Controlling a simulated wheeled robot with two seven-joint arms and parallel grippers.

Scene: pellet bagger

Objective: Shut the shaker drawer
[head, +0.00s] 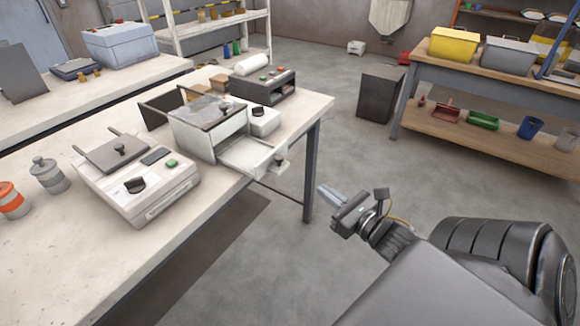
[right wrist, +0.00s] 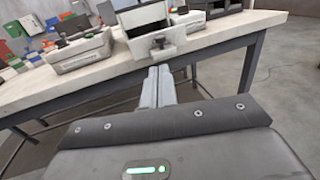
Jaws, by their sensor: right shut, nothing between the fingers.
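The shaker (head: 207,125) is a white box with a clear lid on the worktable. Its drawer (head: 252,155) is pulled out toward the table's right edge, and the inside that shows looks empty. My left gripper is not in view.
A white machine with a green button (head: 140,190) stands in front of the shaker, and a dark control box (head: 262,86) behind it. The worktable (head: 230,215) ends just beyond the drawer. The floor (head: 330,130) right of it is free.

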